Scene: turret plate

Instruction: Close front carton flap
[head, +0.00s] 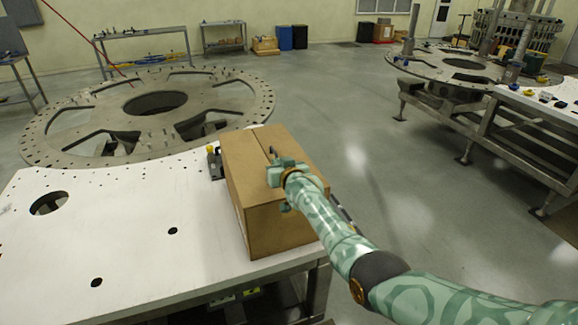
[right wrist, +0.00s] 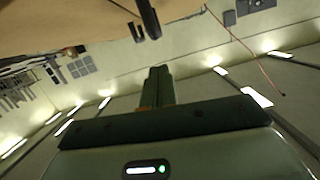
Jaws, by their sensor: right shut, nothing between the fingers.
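A brown cardboard carton (head: 275,225) stands upright on the right end of a white table plate. Its top (head: 245,155) looks flat, with a dark seam near the middle; my right gripper and wrist cover part of the top, so I cannot tell how far the front flap is down. My right gripper (head: 273,153) is shut and empty at the top of the carton; contact is unclear. In the right wrist view the dark fingers (right wrist: 146,18) show beside a brown cardboard surface (right wrist: 60,22). My left gripper is not in view.
The white table plate (head: 120,215) has several round holes and is mostly clear left of the carton. A small dark item (head: 214,162) stands beside the carton's left side. A large round turret plate (head: 60,130) lies behind. Open floor (head: 400,180) is to the right.

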